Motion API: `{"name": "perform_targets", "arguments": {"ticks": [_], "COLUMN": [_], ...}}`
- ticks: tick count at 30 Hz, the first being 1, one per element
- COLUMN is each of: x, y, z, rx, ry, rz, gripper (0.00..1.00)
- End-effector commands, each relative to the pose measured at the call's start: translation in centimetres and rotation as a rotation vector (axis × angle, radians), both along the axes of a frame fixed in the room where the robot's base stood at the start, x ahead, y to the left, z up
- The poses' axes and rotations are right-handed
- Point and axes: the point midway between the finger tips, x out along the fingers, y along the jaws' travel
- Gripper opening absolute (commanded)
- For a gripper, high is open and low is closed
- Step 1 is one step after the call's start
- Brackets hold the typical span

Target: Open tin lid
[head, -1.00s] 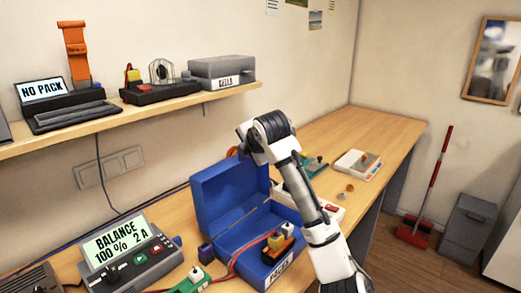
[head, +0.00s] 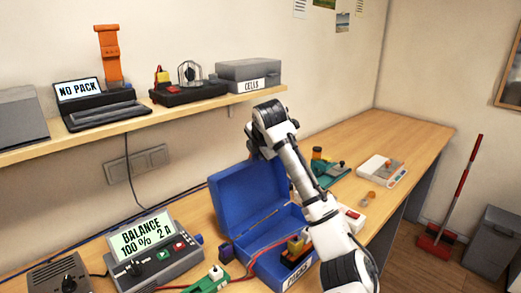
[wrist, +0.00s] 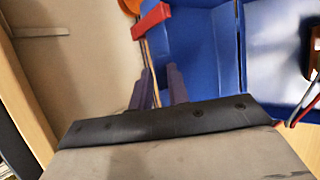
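The blue tin (head: 265,268) stands on the bench with its lid (head: 236,200) raised upright toward the wall. Packs and wires lie at its front, and the label on its front is partly cut off. My gripper is at the lid's upper right part in the head view, its fingers hidden behind my wrist. In the wrist view, my gripper (wrist: 161,88) shows two dark fingers apart with a narrow gap between them, beside the blue lid (wrist: 190,45). I see nothing held between them. A red piece (wrist: 151,20) shows near the lid's edge.
A balance charger (head: 155,255) stands left of the tin, with a green connector (head: 205,283) in front. A teal device (head: 328,172) and a white scale-like device (head: 381,170) stand to the right. A shelf (head: 120,125) above carries a grey CELLS box (head: 248,75). The far right bench is clear.

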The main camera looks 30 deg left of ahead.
Motion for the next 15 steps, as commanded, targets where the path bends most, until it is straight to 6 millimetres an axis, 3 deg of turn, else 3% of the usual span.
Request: {"name": "perform_targets", "arguments": {"ticks": [3,15], "x": [-0.07,0.02], "y": [0.09,0.02], "z": [-0.63,-0.14], "rx": [-0.006,0.0], "ry": [0.009,0.0], "rz": [0.001,0.0], "gripper": [0.28,0.28]}}
